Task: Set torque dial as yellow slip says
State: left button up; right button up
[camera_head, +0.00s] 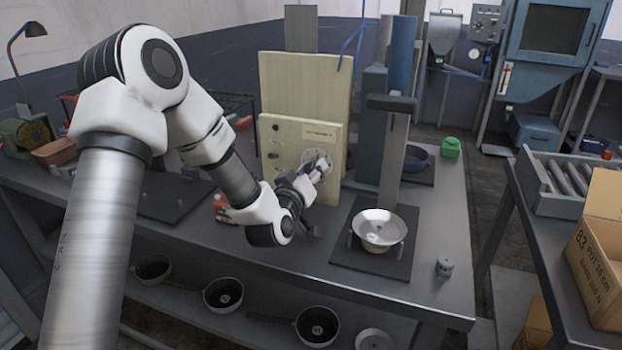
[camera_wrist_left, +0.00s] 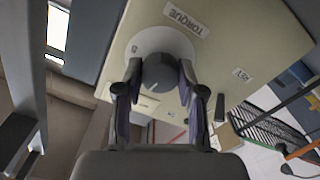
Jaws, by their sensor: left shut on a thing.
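The torque dial is a dark round knob (camera_wrist_left: 160,72) on a pale round scale plate (camera_wrist_left: 140,48) in the left wrist view. A "TORQUE" label (camera_wrist_left: 187,19) lies beside it on the cream control panel (camera_wrist_left: 255,35). My left gripper (camera_wrist_left: 160,80) is shut on the knob, one finger on each side. In the head view my left gripper (camera_head: 314,180) reaches the scale plate (camera_head: 318,158) at the right side of the panel (camera_head: 280,160). The knob's pointer and the scale marks are too small to read. I cannot make out a yellow slip. My right gripper is not in view.
A press column (camera_head: 391,160) stands right of the panel. A metal pan (camera_head: 379,228) sits on the black plate (camera_head: 343,258) at its foot. A small grey part (camera_head: 445,267) stands near the bench's right edge. Several pans lie on the lower shelf (camera_head: 175,312).

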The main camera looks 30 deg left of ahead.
pick_arm(q)
jog(key=shift+f+n+b, duration=0.1)
jog(key=shift+n+b, duration=3.5)
jog(key=shift+n, duration=1.9)
jog(key=o, duration=1.1)
jog(key=shift+o, duration=0.2)
jog(key=v, duration=0.7)
jog(key=shift+s, duration=0.25)
